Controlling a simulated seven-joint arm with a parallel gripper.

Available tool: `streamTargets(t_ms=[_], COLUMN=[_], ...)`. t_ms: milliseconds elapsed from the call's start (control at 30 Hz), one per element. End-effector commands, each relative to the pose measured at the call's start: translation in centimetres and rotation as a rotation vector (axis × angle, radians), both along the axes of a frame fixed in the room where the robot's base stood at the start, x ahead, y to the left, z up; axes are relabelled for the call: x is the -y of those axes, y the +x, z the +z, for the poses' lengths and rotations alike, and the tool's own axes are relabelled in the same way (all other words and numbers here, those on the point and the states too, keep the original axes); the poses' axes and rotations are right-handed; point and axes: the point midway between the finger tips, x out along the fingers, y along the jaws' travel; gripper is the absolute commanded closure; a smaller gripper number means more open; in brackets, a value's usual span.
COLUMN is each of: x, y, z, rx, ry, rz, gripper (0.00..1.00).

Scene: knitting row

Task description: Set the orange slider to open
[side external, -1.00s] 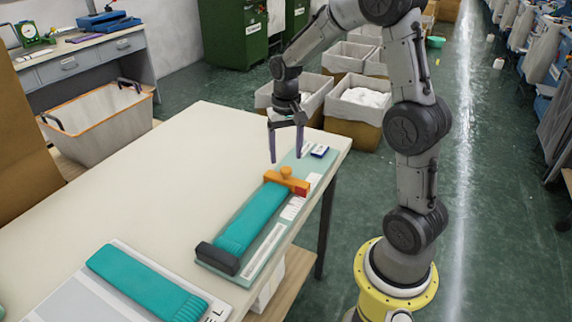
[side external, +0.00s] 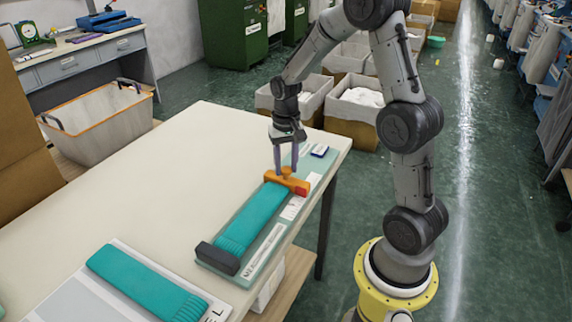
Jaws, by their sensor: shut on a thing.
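The orange slider (side external: 287,181) sits across the far end of the teal knit piece (side external: 252,219) on the pale green board. It has a knob on top and a red end on its right. My gripper (side external: 286,168) points down at the slider, with its two fingers on either side of the knob, shut on it. The fingers hide part of the knob. The labels on the board are too small to read.
A dark block (side external: 217,258) lies at the near end of the board. A small blue-and-white item (side external: 319,151) lies at its far end. A second teal knit piece (side external: 146,283) lies on a grey board at the front.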

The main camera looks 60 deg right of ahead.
Motion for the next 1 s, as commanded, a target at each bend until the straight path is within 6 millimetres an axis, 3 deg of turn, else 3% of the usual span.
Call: streamTargets(t_ms=[100,1000], x=[0.01,0.01], y=[0.02,0.06], z=[0.04,0.10], rx=[0.001,0.002], ry=[-0.001,-0.001], rz=[0.000,0.000], gripper=[1.00,1.00])
